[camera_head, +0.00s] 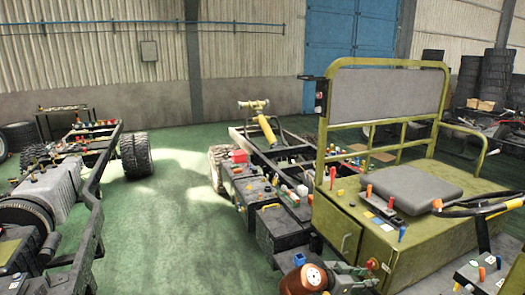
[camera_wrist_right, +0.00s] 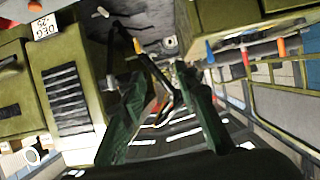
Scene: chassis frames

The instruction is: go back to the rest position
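My right gripper (camera_head: 350,278) shows at the bottom of the head view, in front of the olive-green chassis cab (camera_head: 420,235). In the right wrist view my right gripper (camera_wrist_right: 164,82) has its two green fingers spread apart. Nothing is clearly held between them; a dark lever-like part with a yellow tip (camera_wrist_right: 138,46) shows in and beyond the gap, and I cannot tell its distance. My left gripper is not in view.
The olive cab has a seat (camera_head: 410,186), a tall back frame (camera_head: 385,95) and several coloured knobs. A dark chassis (camera_head: 265,205) with small parts stands beside it. Another chassis (camera_head: 85,235) stands at left. Green floor (camera_head: 165,230) lies free between them.

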